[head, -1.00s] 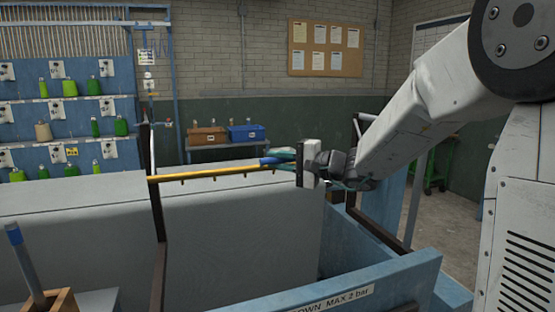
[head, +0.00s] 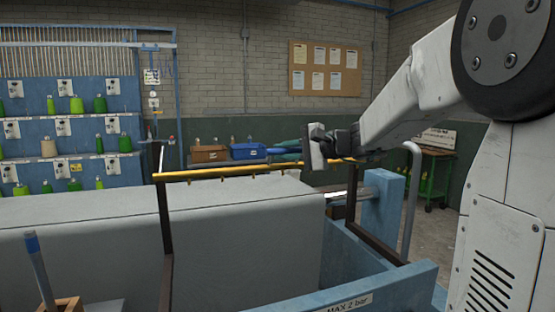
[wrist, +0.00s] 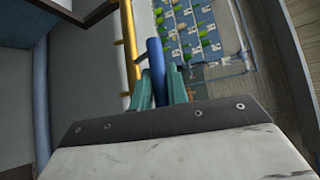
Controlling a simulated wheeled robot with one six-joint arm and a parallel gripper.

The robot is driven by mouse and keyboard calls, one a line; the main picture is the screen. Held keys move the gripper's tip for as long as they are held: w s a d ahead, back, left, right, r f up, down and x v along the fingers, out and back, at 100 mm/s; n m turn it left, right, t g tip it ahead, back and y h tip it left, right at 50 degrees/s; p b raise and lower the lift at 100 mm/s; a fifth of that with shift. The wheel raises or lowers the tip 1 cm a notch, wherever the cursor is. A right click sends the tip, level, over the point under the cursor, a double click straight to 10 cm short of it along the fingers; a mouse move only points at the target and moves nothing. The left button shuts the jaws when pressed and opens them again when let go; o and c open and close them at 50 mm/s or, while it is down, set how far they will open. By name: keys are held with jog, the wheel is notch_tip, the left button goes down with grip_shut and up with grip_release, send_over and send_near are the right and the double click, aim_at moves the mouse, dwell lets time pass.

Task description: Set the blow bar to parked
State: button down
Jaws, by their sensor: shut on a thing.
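The blow bar is a long yellow bar (head: 215,172) with small nozzles beneath it, carried on dark brown side arms (head: 166,235). It stands above the grey covered machine body (head: 240,225), the side arms fairly upright. My gripper (head: 284,149) is at the bar's right part, its teal fingers shut on a blue handle. In the wrist view the blue handle (wrist: 156,68) lies between the teal fingers (wrist: 160,92), beside the yellow bar (wrist: 129,45). My wrist hides part of the bar's right end in the head view.
A blue trough wall (head: 385,292) with a "MAX 2 bar" label runs along the front right. A blue post (head: 383,215) and a grey curved rail (head: 413,190) stand at the right. A blue-handled tool (head: 38,265) stands in a wooden box at front left.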

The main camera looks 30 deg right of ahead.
jog(key=shift+w+d+r, duration=0.1)
jog(key=shift+r, duration=0.65)
jog(key=c, duration=1.4)
grip_release()
jog(key=shift+o, duration=0.2)
jog(key=shift+f, duration=0.15)
jog(key=v, duration=0.7)
jog(key=shift+s, duration=0.3)
jog(key=shift+d, duration=0.1)
